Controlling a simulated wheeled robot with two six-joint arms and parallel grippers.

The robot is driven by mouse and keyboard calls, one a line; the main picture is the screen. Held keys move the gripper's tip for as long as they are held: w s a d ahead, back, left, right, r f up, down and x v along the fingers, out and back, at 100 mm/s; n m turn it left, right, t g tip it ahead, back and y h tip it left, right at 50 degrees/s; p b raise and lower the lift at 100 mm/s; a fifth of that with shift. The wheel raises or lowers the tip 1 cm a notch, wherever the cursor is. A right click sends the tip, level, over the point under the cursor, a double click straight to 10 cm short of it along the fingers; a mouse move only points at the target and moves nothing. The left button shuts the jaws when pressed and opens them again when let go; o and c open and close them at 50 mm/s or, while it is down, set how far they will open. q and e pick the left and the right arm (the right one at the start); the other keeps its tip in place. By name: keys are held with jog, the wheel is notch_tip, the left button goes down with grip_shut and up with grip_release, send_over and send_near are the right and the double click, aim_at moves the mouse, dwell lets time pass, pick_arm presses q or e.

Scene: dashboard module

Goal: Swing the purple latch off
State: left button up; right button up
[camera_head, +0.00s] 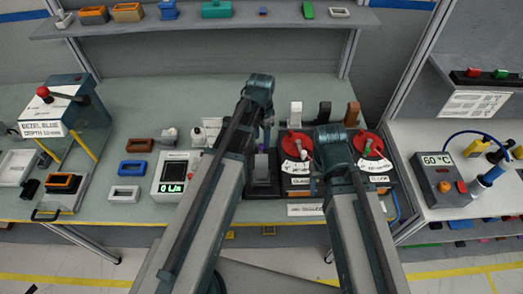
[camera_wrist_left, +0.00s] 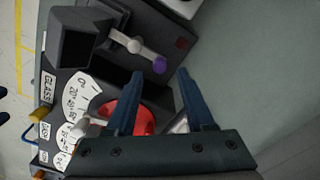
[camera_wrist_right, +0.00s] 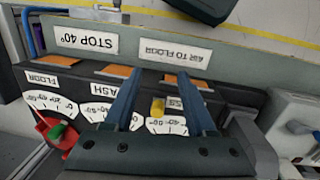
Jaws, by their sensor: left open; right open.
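The purple latch (camera_wrist_left: 159,65) shows in the left wrist view as a pale lever with a purple tip, on a dark module (camera_wrist_left: 95,12). The lever slants down and right from its pivot. My left gripper (camera_wrist_left: 160,74) is open, its fingertips on either side of the purple tip in the picture; I cannot tell whether they touch it. In the head view my left gripper (camera_head: 267,134) is over the far part of the dark module, and the latch is mostly hidden. My right gripper (camera_wrist_right: 165,77) is open and empty, above the dial labels at the panel's front.
Two red dials (camera_head: 296,145) (camera_head: 367,145) stand right of the dark module. A display box (camera_head: 172,174) stands to its left. In the right wrist view, a yellow knob (camera_wrist_right: 158,107) lies between my right fingers in the picture. Bench left of the display is partly clear.

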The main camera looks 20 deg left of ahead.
aim_at(262, 145)
pick_arm(q)
jog(key=shift+f+b, duration=1.35)
jog(key=shift+f, duration=0.5)
grip_shut()
